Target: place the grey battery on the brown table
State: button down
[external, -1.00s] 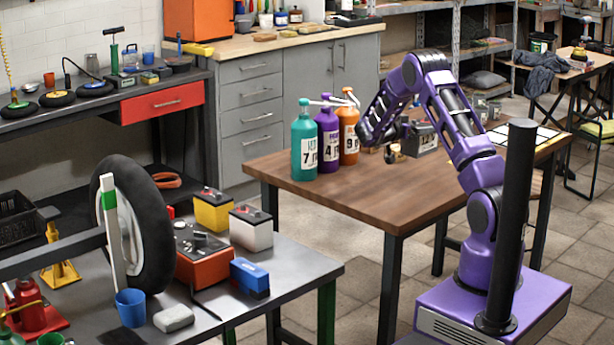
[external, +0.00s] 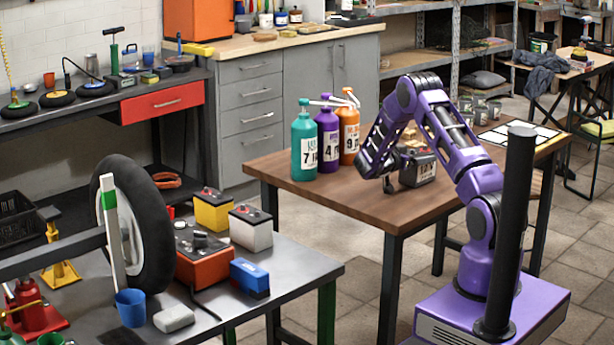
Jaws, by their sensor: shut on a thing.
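My gripper (external: 396,176) reaches down from the left and is shut on the battery. The arm and gripper hide part of its left side. I cannot tell whether its underside touches the tabletop or hangs just above it.
Teal (external: 304,148), purple (external: 328,139) and orange (external: 349,134) pump bottles stand at the table's back left. The table's front left is clear.

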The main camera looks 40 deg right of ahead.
grip_release()
jog(key=shift+f, duration=0.15)
jog(key=shift+r, duration=0.2)
jog(key=a, duration=0.4)
jog(key=a+r, duration=0.1)
jog(key=a, duration=0.3)
jog(key=a+p, duration=0.1)
jog(key=a, duration=0.3)
jog(key=shift+r, duration=0.35)
